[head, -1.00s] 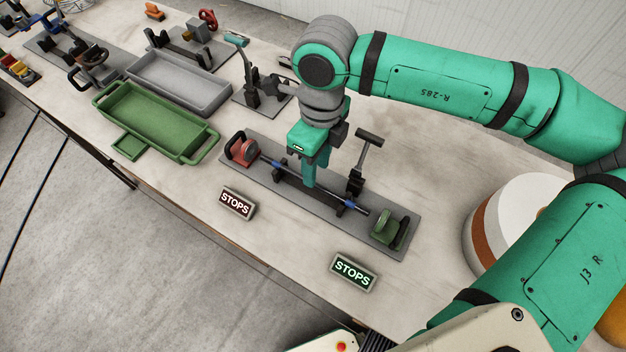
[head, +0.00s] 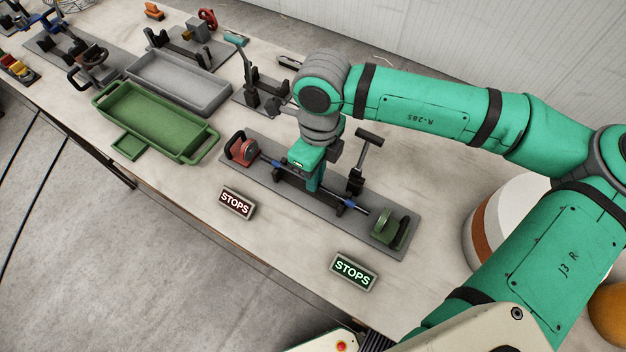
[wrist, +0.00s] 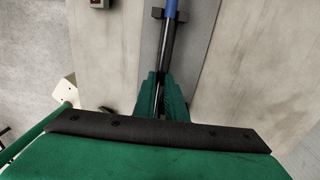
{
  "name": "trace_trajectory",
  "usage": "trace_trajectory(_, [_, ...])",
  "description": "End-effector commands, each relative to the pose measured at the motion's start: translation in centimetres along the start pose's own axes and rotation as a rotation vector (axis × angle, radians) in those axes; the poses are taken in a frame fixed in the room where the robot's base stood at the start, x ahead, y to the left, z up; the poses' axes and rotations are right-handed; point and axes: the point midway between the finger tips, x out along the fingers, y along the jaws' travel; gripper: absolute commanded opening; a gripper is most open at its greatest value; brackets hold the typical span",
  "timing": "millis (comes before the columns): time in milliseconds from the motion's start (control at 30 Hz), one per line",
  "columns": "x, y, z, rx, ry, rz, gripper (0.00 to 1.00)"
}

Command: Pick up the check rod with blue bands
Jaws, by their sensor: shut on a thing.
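The check rod with blue bands (head: 359,210) is a thin dark rod lying along a grey base plate (head: 270,180), in low black supports. One blue band shows on each side of my gripper. In the wrist view the rod (wrist: 166,45) runs up from between the fingers to a blue band at the top edge. My gripper (head: 314,186) reaches down over the rod's middle and is shut on it. In the wrist view its green fingers (wrist: 160,90) stand on both sides of the rod. The fingertips' exact contact is hidden.
A red stop (head: 241,149) and a green stop (head: 384,226) stand at the plate's ends. A black T-handled post (head: 361,165) rises close to my gripper's right. Two "STOPS" signs (head: 236,203) (head: 353,271) sit in front. Green (head: 150,118) and grey (head: 175,85) trays lie left.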

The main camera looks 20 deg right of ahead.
Motion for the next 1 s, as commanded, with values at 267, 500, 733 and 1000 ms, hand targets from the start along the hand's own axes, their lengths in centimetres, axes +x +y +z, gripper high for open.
trace_trajectory(267, [-0.3, 0.0, 0.0, 0.0, 0.0, -0.001, 0.0])
trace_trajectory(500, [-2.6, 0.1, 0.0, 0.0, -0.001, -0.003, 0.0])
trace_trajectory(733, [-6.3, 2.3, -2.0, 0.0, 0.0, -0.005, 0.0])
trace_trajectory(1000, [-10.1, 6.7, -6.0, 0.001, 0.0, -0.003, 0.0])
